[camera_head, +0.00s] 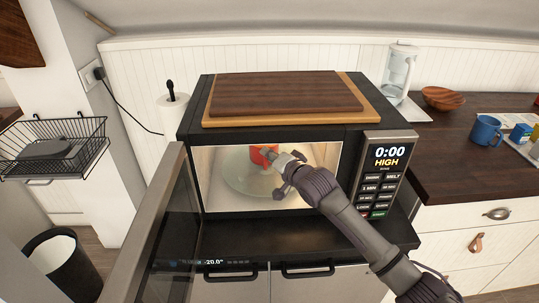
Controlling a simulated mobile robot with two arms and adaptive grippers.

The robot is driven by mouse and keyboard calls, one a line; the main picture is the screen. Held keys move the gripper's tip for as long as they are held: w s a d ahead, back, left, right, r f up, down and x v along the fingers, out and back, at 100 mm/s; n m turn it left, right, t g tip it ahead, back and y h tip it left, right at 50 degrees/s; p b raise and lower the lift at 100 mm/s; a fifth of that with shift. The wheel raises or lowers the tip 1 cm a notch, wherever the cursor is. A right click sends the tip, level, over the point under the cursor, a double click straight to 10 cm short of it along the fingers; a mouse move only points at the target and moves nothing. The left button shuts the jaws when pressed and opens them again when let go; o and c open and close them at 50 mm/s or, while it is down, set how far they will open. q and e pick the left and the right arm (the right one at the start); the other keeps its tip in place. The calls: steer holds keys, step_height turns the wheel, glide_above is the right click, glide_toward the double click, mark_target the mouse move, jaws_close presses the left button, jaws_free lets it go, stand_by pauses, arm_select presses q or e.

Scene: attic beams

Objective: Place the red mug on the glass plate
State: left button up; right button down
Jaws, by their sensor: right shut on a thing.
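The red mug (262,154) is inside the lit microwave, above or on the round glass plate (238,182); I cannot tell whether its base touches the plate. My right gripper (278,163) reaches through the microwave opening and is shut on the red mug, hiding part of it. The glass plate lies flat on the microwave floor. My left gripper is not in view.
The microwave door (150,235) stands open on the left. Cutting boards (285,95) lie on top of the microwave. On the right counter are a wooden bowl (442,98) and a blue mug (486,130). A wire basket (55,150) hangs at left above a bin (62,268).

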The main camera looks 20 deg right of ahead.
steer(key=shift+r, duration=0.1)
steer(key=c, duration=1.6)
jaws_free()
steer(key=shift+f, duration=0.2)
steer(key=o, duration=0.4)
steer(key=shift+r, duration=0.1)
steer(key=shift+s+r, duration=0.1)
steer(key=shift+s, duration=0.05)
steer(key=v, duration=1.1)
steer(key=shift+s+d+b, duration=0.1)
steer(key=shift+s+b, duration=0.3)
